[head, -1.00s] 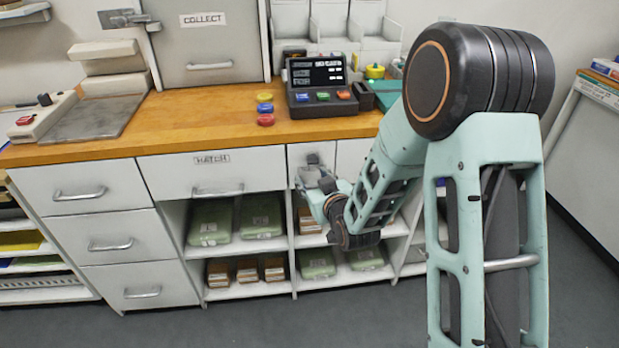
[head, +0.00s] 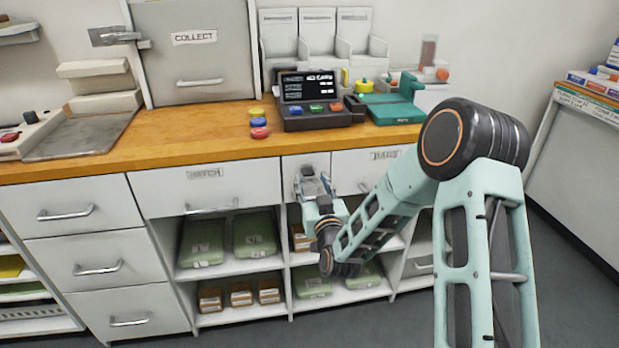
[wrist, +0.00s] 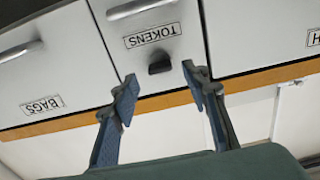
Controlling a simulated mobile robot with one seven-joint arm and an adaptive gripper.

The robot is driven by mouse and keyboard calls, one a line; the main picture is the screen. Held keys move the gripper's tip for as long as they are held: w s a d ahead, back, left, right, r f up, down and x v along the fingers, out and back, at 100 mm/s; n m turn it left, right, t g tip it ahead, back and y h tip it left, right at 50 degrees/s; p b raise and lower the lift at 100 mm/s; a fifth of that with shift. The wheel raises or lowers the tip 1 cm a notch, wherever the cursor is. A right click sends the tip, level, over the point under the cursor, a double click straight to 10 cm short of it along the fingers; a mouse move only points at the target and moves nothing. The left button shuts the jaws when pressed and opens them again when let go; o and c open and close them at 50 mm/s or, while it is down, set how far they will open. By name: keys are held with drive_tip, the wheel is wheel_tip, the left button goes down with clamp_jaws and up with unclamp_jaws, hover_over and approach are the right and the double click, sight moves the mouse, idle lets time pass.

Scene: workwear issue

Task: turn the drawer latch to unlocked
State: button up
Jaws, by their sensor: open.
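The drawer latch is a small dark knob (wrist: 160,63) on the narrow white TOKENS drawer (wrist: 140,62), beside its label, in the wrist view. My gripper (wrist: 159,79) is open and empty. Its two blue-padded fingertips show to either side of the knob, with a gap on both sides; I cannot tell how far in front of the drawer they are. Which way the latch is turned is not clear.
The BAGS drawer (wrist: 58,72) and the HATCH drawer (head: 163,190) flank the TOKENS drawer. The wooden counter (head: 190,130) overhangs above, holding a till-like console (head: 307,110). Open shelves below hold green packs (head: 254,236) and brown boxes (head: 240,294).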

sight(309, 175)
drive_tip(key=shift+x, duration=1.65)
drive_tip(key=shift+s, duration=0.1)
clamp_jaws()
